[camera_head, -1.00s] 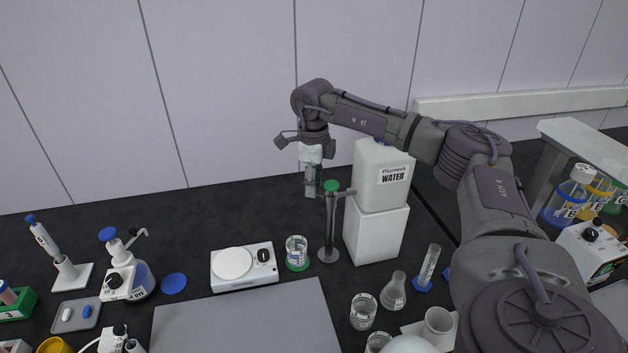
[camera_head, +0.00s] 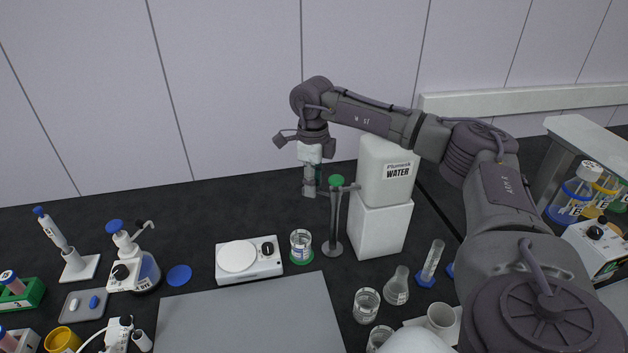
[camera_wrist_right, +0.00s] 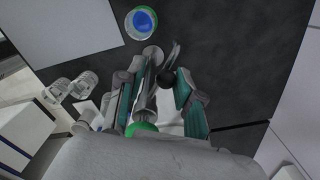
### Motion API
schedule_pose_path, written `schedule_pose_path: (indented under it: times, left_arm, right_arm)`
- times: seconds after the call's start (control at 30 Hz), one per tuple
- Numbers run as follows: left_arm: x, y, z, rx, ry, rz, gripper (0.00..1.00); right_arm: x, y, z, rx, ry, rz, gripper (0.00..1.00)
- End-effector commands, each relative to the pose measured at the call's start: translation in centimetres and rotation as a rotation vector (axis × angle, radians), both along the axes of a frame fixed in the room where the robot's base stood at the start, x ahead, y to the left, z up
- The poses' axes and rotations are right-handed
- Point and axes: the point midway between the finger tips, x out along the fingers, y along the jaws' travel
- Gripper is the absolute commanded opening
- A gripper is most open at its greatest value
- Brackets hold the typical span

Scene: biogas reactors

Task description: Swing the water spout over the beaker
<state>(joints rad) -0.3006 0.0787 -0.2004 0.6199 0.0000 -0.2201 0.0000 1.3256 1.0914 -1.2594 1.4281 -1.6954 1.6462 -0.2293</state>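The water spout (camera_head: 348,190) is a thin grey arm just below the green cap (camera_head: 337,181) of a slim upright post (camera_head: 334,225). In the head view it points right, towards the white water container. The glass beaker (camera_head: 301,242) stands on a green ring, left of the post's foot; a green-ringed round vessel, seemingly this beaker, shows in the wrist view (camera_wrist_right: 143,21). My right gripper (camera_head: 309,190) hangs behind and left of the post top. In the wrist view its teal-padded fingers (camera_wrist_right: 158,100) are apart, with the post and cap appearing between them; contact is unclear. My left gripper is out of view.
The water container (camera_head: 386,172) stands on a white block (camera_head: 378,226) right of the post. A white hotplate (camera_head: 248,268) sits left of the beaker. Flasks and glasses (camera_head: 397,287) stand in front on the right. A grey mat (camera_head: 250,318) lies clear in front.

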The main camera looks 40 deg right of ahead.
Motion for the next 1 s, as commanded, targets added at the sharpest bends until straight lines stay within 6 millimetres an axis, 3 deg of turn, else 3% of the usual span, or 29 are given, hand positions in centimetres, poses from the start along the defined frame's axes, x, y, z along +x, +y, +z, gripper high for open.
schedule_pose_path:
  times: [0.43, 1.0]
  left_arm:
    - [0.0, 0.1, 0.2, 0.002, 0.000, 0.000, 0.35]
    - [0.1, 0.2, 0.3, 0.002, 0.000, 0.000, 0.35]
  right_arm:
    - [-1.1, 1.6, 0.0, -0.001, 0.001, 0.001, 0.35]
    - [-1.3, 1.9, 0.0, 0.000, 0.000, 0.000, 0.35]
